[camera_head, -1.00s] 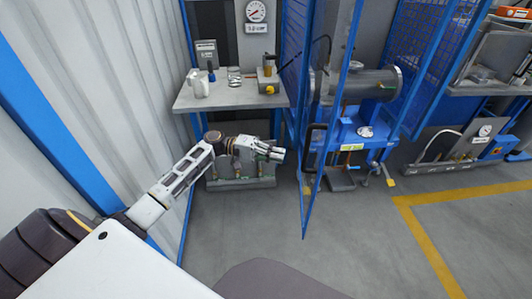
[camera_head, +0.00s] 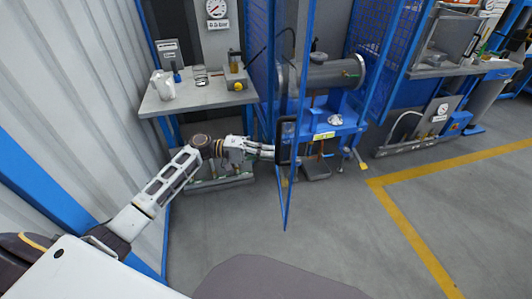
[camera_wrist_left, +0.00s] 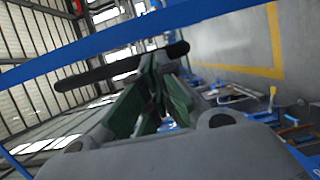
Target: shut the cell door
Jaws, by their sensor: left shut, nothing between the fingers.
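The cell door (camera_head: 287,195) is a blue-framed panel that stands open, swung out towards me and seen nearly edge-on in the head view. Its dark handle (camera_head: 286,130) is on the frame, just right of my left gripper (camera_head: 271,152). The left gripper is shut and empty, its tips close to the handle. In the left wrist view the green-padded fingers (camera_wrist_left: 160,92) point at the dark handle bar (camera_wrist_left: 105,70), with the blue door frame (camera_wrist_left: 215,22) beyond it. I cannot tell whether the fingers touch it. My right gripper is not in view.
Inside the cell is a grey cylinder (camera_head: 335,75) on a blue stand. A grey table (camera_head: 195,100) with small items stands left of the door, near a corrugated wall (camera_head: 75,100). The floor (camera_head: 345,225) right of the door is clear, with a yellow line (camera_head: 410,232).

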